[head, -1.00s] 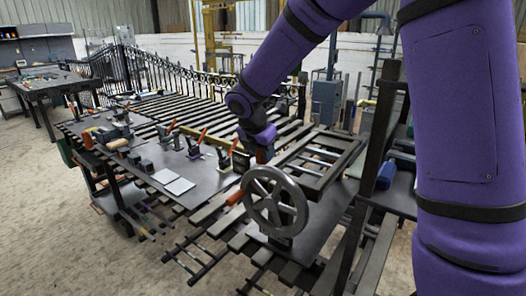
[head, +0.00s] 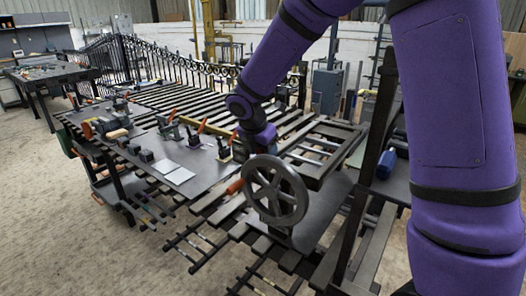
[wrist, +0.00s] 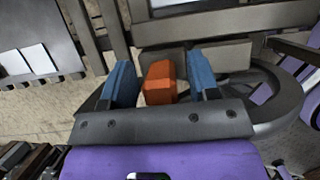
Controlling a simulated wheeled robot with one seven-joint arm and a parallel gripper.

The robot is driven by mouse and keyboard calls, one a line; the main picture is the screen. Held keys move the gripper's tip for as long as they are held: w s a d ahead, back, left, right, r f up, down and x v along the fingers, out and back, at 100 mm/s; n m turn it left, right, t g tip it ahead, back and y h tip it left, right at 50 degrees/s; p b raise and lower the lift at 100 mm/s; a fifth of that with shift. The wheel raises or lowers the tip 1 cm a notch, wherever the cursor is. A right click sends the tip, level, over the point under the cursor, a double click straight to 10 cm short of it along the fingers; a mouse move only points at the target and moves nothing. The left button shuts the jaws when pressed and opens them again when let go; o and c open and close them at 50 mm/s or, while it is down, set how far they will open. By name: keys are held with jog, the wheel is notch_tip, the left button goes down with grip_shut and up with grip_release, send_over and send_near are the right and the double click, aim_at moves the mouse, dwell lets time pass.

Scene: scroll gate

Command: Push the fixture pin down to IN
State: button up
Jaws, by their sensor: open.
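My gripper (wrist: 162,85) is open, with its two blue fingers apart on either side of an orange block (wrist: 160,82) in the wrist view. I cannot tell whether the fingers touch it, or whether it is the fixture pin or the wheel's handle. In the head view my gripper is mostly hidden behind the top of a grey spoked handwheel (head: 275,163). An orange handle (head: 236,187) shows at the wheel's left. The wheel's rim also curves around the right in the wrist view (wrist: 292,100). I cannot make out a pin or an IN mark for certain.
The slatted table with a dark plate (head: 205,160) holds several clamps with orange handles (head: 233,138) left of my gripper, and pale cards (head: 180,175). A dark frame (head: 318,150) lies right of the wheel. Dark uprights (head: 372,165) stand close by my arm.

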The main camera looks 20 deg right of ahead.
jog(key=v, duration=1)
jog(key=shift+r, duration=0.15)
jog(key=shift+s+a, duration=0.1)
jog(key=shift+a, duration=0.05)
